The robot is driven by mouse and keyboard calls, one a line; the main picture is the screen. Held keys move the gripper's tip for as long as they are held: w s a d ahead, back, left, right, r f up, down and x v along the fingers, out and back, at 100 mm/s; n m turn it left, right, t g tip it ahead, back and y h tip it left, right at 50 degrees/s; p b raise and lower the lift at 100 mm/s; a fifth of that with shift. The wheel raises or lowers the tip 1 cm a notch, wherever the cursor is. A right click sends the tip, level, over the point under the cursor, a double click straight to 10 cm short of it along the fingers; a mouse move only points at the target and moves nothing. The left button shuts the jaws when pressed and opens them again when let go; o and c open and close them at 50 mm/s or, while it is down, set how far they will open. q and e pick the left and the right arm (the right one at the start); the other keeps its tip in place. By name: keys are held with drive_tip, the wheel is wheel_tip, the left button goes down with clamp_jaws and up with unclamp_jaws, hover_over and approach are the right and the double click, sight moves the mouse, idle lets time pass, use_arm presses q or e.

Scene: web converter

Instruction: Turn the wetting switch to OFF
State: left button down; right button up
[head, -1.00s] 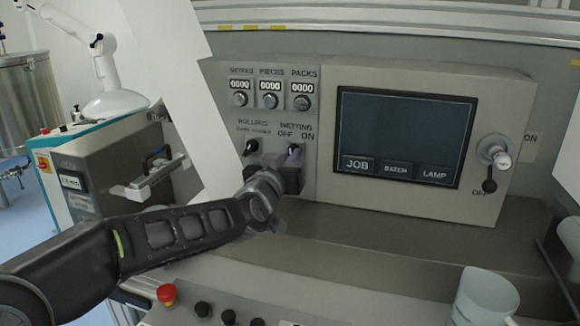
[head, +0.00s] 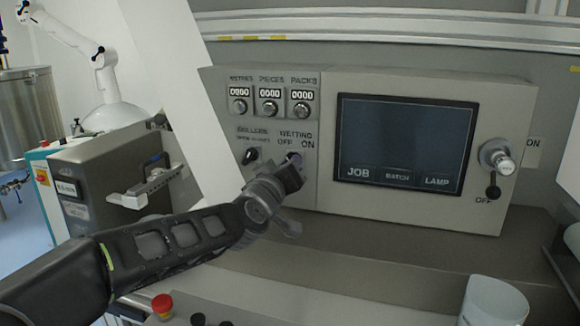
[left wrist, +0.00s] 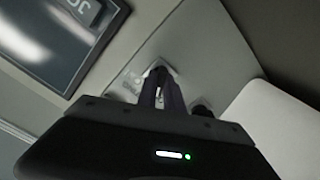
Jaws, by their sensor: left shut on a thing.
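The wetting switch (head: 294,157) is a small knob on the grey panel, below the WETTING, OFF and ON labels. My left gripper (head: 292,170) reaches it from below left, with its jaws shut on the knob. The jaws cover most of the knob, so I cannot tell which label it points to. In the left wrist view, the gripper's dark fingers (left wrist: 160,95) close at the switch (left wrist: 157,73), against the tilted light panel. My right gripper is in neither view.
The rollers switch (head: 250,156) sits just left of the wetting switch. Three counters with knobs (head: 270,107) are above. A dark touchscreen (head: 405,135) and a rotary ON/OFF handle (head: 496,160) are to the right. A grey ledge (head: 400,245) runs below.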

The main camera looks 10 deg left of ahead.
use_arm(q)
drive_tip(key=c, duration=1.5)
unclamp_jaws()
drive_tip(key=shift+s+a, duration=0.15)
drive_tip(key=shift+s, duration=1.8)
drive_tip(key=shift+s+a, duration=0.1)
drive_tip(key=shift+s, duration=1.85)
